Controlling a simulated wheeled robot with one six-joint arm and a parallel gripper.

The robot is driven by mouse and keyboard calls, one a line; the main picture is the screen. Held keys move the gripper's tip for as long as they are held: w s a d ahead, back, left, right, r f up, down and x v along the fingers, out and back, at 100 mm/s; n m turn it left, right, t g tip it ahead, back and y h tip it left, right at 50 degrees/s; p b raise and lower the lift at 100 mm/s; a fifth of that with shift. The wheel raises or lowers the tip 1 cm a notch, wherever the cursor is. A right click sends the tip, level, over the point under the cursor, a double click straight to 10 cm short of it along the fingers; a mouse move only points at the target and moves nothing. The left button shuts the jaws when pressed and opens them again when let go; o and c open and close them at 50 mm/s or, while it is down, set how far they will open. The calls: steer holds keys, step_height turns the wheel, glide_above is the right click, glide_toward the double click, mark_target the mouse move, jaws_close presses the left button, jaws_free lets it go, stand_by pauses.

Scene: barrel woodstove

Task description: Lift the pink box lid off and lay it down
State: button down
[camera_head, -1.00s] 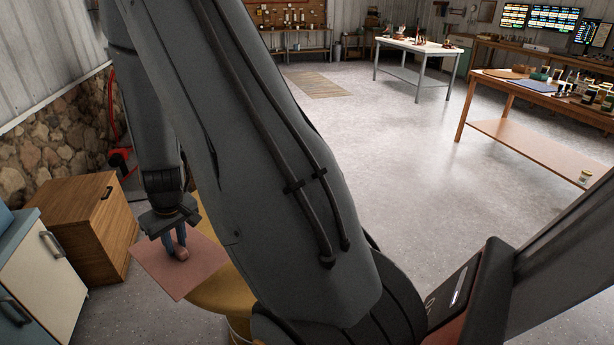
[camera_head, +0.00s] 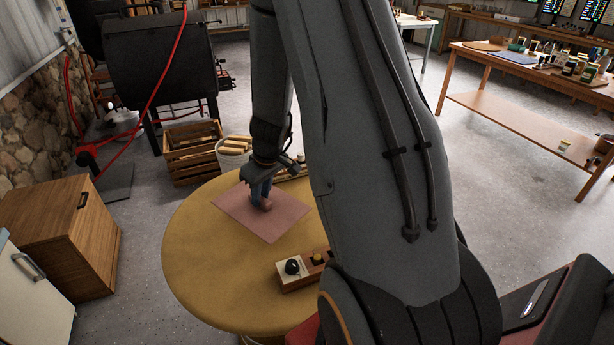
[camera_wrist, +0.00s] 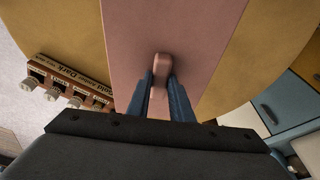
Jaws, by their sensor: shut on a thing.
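The pink lid (camera_head: 273,222) is a flat square panel with a rounded knob (camera_head: 266,204) at its middle. My gripper (camera_head: 261,192) is shut on the knob from above. The lid is over the round yellow table (camera_head: 195,285), looking level; I cannot tell whether it touches the top or hangs just above it. In the wrist view, the lid (camera_wrist: 195,35) stretches ahead of my fingers, which pinch the knob (camera_wrist: 161,66) from both sides. The pink box itself is not clearly in view.
Behind are a wooden crate (camera_head: 190,155) and a black barrel stove (camera_head: 155,60). A wooden cabinet (camera_head: 65,235) stands left.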

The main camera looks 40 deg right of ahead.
steer(key=s+d+r+n+g+y+p, duration=0.15)
steer(key=s+d+n, duration=0.25)
steer(key=d+n, duration=0.7)
steer(key=shift+w+d+f+m+b, duration=0.1)
steer(key=shift+d+f+m+b, duration=0.4)
steer(key=shift+f, duration=0.55)
steer(key=shift+s+d+f+m+b, duration=0.1)
steer(key=shift+d+f+m+b, duration=0.35)
steer(key=shift+f, duration=0.65)
steer(key=shift+w+d+f+m+b, duration=0.1)
steer(key=shift+d+f+m+b, duration=0.4)
steer(key=shift+f, duration=0.55)
steer(key=shift+a, duration=0.15)
steer(key=shift+f+b, duration=0.95)
steer(key=shift+b, duration=0.25)
steer(key=c, duration=1.5)
jaws_free()
